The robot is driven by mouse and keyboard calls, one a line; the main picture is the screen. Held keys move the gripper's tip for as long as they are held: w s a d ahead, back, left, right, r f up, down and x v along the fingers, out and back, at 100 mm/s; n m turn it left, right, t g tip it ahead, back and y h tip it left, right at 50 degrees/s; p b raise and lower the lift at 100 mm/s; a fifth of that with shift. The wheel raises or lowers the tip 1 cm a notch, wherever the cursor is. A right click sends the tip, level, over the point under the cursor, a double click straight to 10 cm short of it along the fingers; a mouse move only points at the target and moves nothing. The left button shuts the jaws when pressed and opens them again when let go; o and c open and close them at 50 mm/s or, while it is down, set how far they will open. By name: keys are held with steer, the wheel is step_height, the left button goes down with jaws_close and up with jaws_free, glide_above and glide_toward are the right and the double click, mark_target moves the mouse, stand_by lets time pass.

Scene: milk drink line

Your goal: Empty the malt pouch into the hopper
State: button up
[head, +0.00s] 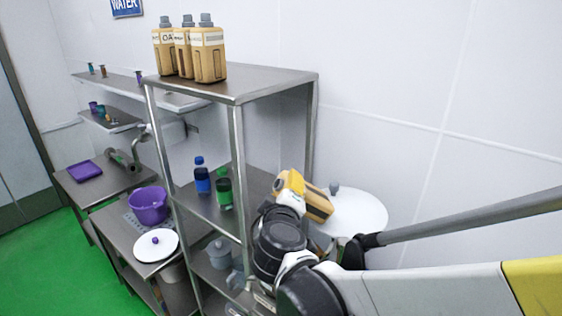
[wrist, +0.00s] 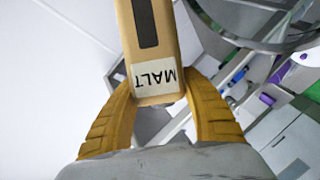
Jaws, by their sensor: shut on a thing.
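The malt pouch is a tan container with a dark strip and a white MALT label, which reads upside down in the wrist view (wrist: 157,60). In the head view the malt pouch (head: 318,206) is tilted, its grey cap towards the right. My gripper (wrist: 160,100) has its yellow fingers on both sides of the pouch's labelled end and is shut on it. In the head view my gripper (head: 290,188) is right of the steel rack, in front of a white round surface (head: 362,218). I cannot tell whether that surface belongs to the hopper.
A steel rack (head: 245,84) stands close left of my gripper, with several tan bottles (head: 208,55) on top. Blue and green bottles (head: 202,178) stand on its middle shelf. A purple pot (head: 148,205) is further left. A round grey rim (wrist: 262,42) shows in the wrist view.

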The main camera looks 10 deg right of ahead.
steer(key=m, duration=0.1)
steer(key=r+m+y+p, duration=0.1)
steer(key=m, duration=0.1)
steer(key=m+g+y+p, duration=0.1)
steer(key=shift+d+r, duration=0.2)
steer(key=shift+r, duration=0.1)
steer(key=m+y, duration=0.2)
steer(key=m, duration=0.1)
steer(key=shift+a+r+m, duration=0.15)
steer(key=shift+r+m, duration=0.15)
